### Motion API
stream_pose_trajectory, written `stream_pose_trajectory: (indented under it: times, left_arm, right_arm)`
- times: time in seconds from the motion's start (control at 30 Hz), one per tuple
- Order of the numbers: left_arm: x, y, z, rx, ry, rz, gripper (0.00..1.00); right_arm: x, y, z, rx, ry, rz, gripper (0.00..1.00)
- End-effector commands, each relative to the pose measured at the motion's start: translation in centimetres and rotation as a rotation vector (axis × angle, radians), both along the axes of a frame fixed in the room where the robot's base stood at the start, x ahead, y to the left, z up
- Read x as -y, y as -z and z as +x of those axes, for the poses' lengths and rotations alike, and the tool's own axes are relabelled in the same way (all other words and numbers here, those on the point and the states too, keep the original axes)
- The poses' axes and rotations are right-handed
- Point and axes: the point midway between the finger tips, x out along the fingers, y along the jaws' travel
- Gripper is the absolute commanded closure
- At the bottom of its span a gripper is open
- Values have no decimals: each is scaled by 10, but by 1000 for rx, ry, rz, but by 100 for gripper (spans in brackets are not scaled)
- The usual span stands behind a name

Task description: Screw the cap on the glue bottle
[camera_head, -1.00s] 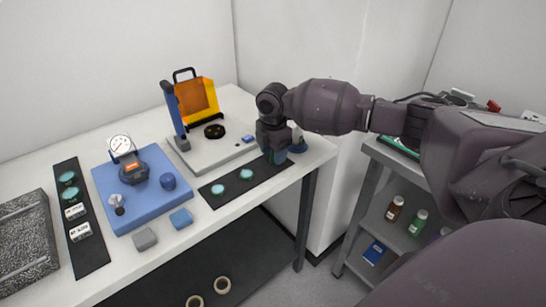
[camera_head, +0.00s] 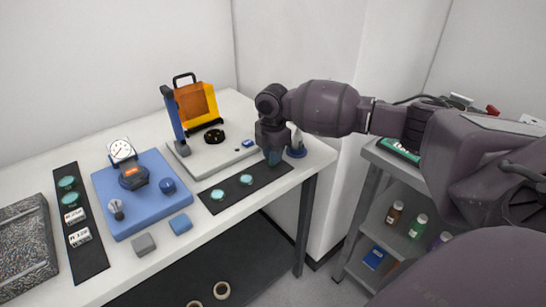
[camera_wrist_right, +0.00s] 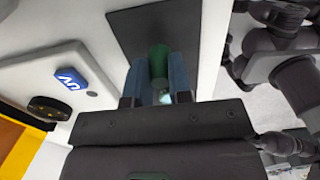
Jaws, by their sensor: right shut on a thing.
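My right gripper (camera_head: 272,158) is low over the right end of a black mat (camera_head: 225,196) on the table. In the right wrist view its two blue fingers (camera_wrist_right: 157,85) are shut on a dark green cylindrical thing (camera_wrist_right: 158,62). I cannot tell whether this is the glue bottle or its cap. The gripper hides most of it in the head view. A blue-based thing with a pale upper part (camera_head: 297,150) stands just right of the gripper, partly hidden; I cannot tell what it is. My left gripper is not in view.
Two teal discs (camera_head: 217,194) lie on the mat. Bottles (camera_head: 418,226) stand on the side shelf.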

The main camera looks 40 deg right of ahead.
Motion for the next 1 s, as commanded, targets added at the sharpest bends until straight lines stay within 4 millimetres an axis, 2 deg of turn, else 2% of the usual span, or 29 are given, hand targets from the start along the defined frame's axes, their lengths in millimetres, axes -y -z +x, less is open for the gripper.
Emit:
stream_pose_trajectory:
  times: [0.33, 0.6, 0.8, 1.0]
  left_arm:
    - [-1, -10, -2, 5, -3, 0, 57]
    - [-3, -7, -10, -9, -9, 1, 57]
    - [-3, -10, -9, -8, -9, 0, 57]
    - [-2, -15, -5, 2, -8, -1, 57]
  right_arm:
    - [0, -83, 1, 7, 0, -1, 100]
    - [0, -147, 1, 6, 0, -1, 100]
    - [0, -176, 0, 3, 0, 0, 100]
    - [0, -188, 0, 2, 1, -1, 100]
